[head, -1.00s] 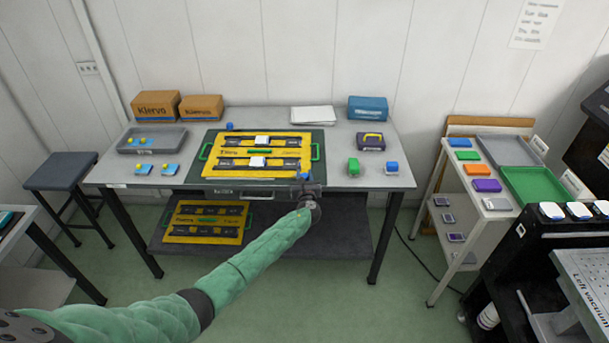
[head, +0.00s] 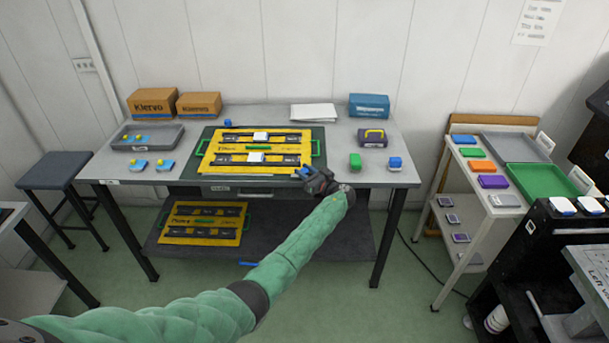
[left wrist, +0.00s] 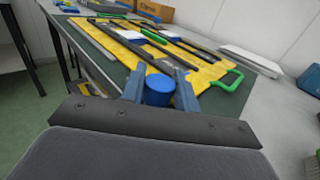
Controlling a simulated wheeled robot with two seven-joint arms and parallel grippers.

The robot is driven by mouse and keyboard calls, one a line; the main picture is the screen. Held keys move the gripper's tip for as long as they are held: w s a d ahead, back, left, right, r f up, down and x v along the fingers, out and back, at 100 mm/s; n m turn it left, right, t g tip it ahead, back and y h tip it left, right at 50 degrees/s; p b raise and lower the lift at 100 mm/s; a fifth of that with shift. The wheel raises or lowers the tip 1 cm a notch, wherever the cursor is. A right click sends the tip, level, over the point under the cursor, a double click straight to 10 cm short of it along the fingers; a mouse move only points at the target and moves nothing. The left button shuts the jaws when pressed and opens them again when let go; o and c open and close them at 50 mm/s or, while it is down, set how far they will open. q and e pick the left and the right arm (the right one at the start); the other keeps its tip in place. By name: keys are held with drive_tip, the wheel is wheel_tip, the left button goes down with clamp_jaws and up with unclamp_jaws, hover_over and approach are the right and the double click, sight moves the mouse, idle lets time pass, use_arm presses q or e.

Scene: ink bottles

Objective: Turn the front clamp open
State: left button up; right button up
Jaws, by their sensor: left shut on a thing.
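The yellow plate (head: 215,160) with black rails lies on a dark green mat (head: 205,137) on the table. A blue clamp knob (head: 303,171) is at the plate's front right corner. My left gripper (head: 306,173) is at this knob, its wrist angled off to the right. In the left wrist view, the two fingers are shut on the round blue knob (left wrist: 159,90), one on each side. Another blue clamp knob (head: 228,123) stands at the plate's back left. The clamp's lower part is hidden by the gripper. My right gripper is not in view.
Two white blocks (head: 260,137) sit on the rails. A grey tray (head: 148,143) is at the left. A second yellow plate (head: 203,222) lies on the lower shelf.

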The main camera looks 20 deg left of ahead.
use_arm(q)
drive_tip(key=shift+g, duration=0.3)
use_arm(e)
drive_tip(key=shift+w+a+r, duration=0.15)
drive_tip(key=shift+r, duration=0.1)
use_arm(q)
drive_tip(key=o, duration=0.9)
drive_tip(key=shift+o, duration=0.2)
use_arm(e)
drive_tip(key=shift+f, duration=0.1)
use_arm(q)
drive_tip(key=shift+s+d+b, duration=0.15)
drive_tip(key=shift+d+b, duration=0.15)
drive_tip(key=b+v, duration=0.2)
drive_tip(key=v, duration=0.5)
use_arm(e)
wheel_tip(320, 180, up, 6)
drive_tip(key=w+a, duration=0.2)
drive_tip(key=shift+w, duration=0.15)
